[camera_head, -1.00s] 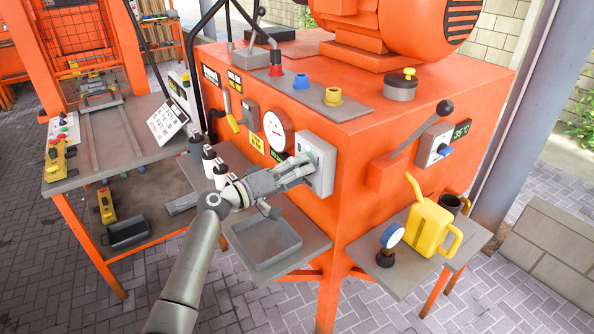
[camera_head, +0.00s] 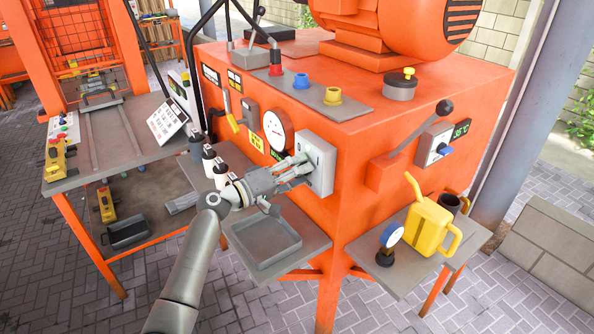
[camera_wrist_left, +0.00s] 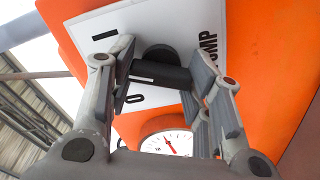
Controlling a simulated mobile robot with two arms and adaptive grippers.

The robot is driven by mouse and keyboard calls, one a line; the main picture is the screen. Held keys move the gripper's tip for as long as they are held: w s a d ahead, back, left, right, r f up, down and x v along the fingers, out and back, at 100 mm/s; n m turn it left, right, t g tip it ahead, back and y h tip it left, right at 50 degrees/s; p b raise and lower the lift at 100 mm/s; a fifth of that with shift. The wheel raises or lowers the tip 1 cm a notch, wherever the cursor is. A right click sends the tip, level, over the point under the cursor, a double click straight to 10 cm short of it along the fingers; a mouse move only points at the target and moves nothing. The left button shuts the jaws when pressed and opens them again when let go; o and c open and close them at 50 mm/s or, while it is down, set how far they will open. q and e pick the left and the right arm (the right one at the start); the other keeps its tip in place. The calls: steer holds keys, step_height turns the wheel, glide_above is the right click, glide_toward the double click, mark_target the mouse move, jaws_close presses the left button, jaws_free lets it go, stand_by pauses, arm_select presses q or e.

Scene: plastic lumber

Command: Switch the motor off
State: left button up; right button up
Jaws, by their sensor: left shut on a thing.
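A grey switch box (camera_head: 318,163) is on the orange cabinet's left face. In the left wrist view its white plate (camera_wrist_left: 190,25) carries an I mark, an O mark and lettering ending in "UMP"; the rest is cut off. A black rotary knob (camera_wrist_left: 160,73) with a white line at its left end sits on the plate. The line points to the left side, where both marks are; I cannot tell exactly at which. My left gripper (camera_head: 300,168) is at the box, shut on the knob, with a finger on each side (camera_wrist_left: 163,80). My right gripper is not in view.
A round gauge (camera_head: 278,132) is left of the box. A lever (camera_head: 425,128), a yellow can (camera_head: 430,228) and the motor (camera_head: 400,25) are farther right or above.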

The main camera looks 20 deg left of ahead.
arm_select(q)
steer(key=n, duration=0.2)
steer(key=shift+n+p, duration=0.35)
steer(key=shift+n, duration=0.05)
steer(key=n+p, duration=0.1)
steer(key=n, duration=0.2)
steer(key=shift+n, duration=0.3)
steer(key=n+p, duration=0.2)
steer(key=n, duration=0.2)
steer(key=shift+p, duration=0.35)
steer(key=shift+f+n+p, duration=0.15)
steer(key=shift+n+p, duration=0.15)
steer(key=shift+n, duration=0.6)
steer(key=o, duration=1)
steer(key=v, duration=1.2)
